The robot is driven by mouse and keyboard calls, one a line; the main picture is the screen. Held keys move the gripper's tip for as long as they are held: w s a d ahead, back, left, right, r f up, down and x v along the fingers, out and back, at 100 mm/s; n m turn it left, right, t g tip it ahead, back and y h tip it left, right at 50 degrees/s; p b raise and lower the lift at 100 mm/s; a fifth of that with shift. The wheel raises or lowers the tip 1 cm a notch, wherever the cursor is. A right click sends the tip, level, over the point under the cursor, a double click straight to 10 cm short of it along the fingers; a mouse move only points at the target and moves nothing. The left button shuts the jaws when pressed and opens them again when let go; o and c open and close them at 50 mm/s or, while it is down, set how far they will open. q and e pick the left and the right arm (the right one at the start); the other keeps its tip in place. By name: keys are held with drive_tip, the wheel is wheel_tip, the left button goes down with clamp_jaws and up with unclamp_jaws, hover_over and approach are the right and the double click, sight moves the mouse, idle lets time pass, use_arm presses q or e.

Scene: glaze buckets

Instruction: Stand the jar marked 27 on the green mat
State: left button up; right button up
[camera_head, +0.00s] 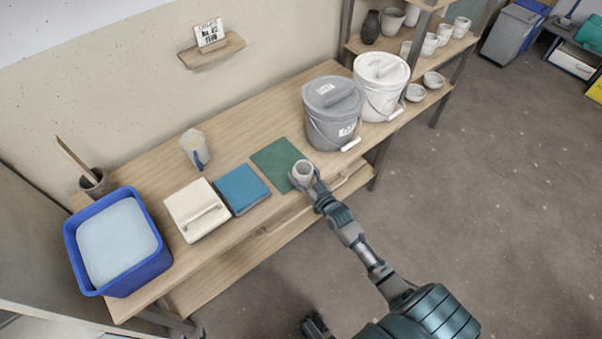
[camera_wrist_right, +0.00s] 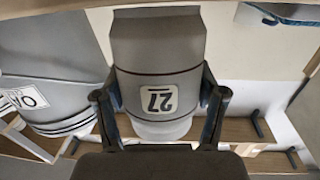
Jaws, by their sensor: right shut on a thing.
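My right gripper (camera_head: 303,182) is shut on the jar, one finger on each side. The jar looks upright at the right front part of the green mat (camera_head: 273,158); I cannot tell whether it touches the mat. A dark part at the bottom edge looks like my left gripper (camera_head: 316,326); its jaws are unclear.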

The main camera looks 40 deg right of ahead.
drive_tip(key=shift+r, duration=0.15)
drive_tip(key=o, duration=1.6)
drive_tip(key=shift+f, duration=0.25)
